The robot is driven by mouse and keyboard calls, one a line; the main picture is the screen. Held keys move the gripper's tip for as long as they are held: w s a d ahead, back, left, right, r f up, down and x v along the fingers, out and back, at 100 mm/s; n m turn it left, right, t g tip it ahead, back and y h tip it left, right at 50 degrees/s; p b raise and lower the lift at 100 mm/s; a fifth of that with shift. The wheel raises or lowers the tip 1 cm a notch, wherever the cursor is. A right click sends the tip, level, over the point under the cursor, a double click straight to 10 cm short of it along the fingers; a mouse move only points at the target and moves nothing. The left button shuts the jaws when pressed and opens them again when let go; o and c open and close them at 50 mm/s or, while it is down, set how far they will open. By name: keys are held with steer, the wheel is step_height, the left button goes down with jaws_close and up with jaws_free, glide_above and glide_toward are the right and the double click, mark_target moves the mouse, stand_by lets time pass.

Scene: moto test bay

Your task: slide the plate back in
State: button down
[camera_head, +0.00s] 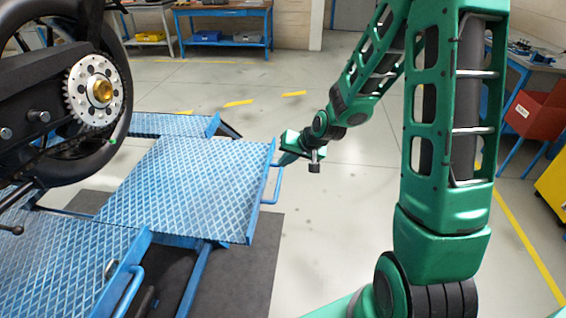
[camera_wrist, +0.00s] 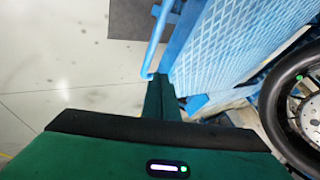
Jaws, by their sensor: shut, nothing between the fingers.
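The plate (camera_head: 190,190) is a blue diamond-tread sheet that sticks out to the right of the blue motorcycle lift. A blue loop handle (camera_head: 274,187) is on its right edge. My gripper (camera_head: 284,160) is shut and empty at the far right corner of the plate, near the handle's far end. In the wrist view my shut fingers (camera_wrist: 161,82) are beside the edge of the plate (camera_wrist: 225,55), close to the end of the handle (camera_wrist: 156,42). I cannot tell whether they touch it. The opening under the plate is partly hidden.
A motorcycle wheel with a sprocket (camera_head: 93,92) stands above the lift at left. Another blue tread section (camera_head: 70,265) with a handle is in front. A red bin (camera_head: 535,112) is at right. The floor right of the plate is clear.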

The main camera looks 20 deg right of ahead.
steer(key=x, duration=0.8)
steer(key=shift+d, duration=0.1)
